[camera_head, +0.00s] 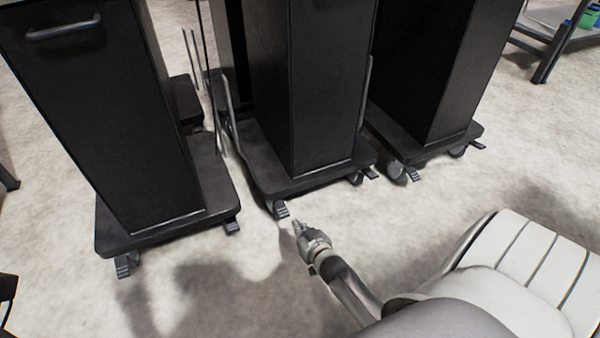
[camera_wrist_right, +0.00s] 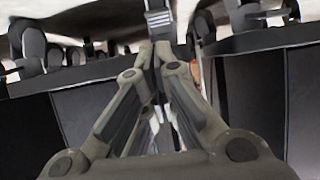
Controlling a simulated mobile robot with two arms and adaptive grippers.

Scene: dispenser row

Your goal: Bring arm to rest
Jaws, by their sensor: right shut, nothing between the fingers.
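My right arm (camera_head: 352,290) comes in from the lower right in the head view. Its gripper (camera_head: 298,227) points up and left, over the floor in front of the middle black dispenser. In the right wrist view the gripper (camera_wrist_right: 160,50) has its fingers together at the top centre, with nothing between them. Dark panels show on both sides of it there. My left gripper does not clearly show in the head view.
Three black wheeled dispensers stand in a row: left (camera_head: 110,120), middle (camera_head: 305,90) and right (camera_head: 430,70). Their caster bases stick out at floor level. A low table (camera_head: 560,35) with green containers is at the top right. The pale floor (camera_head: 220,290) in front is clear.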

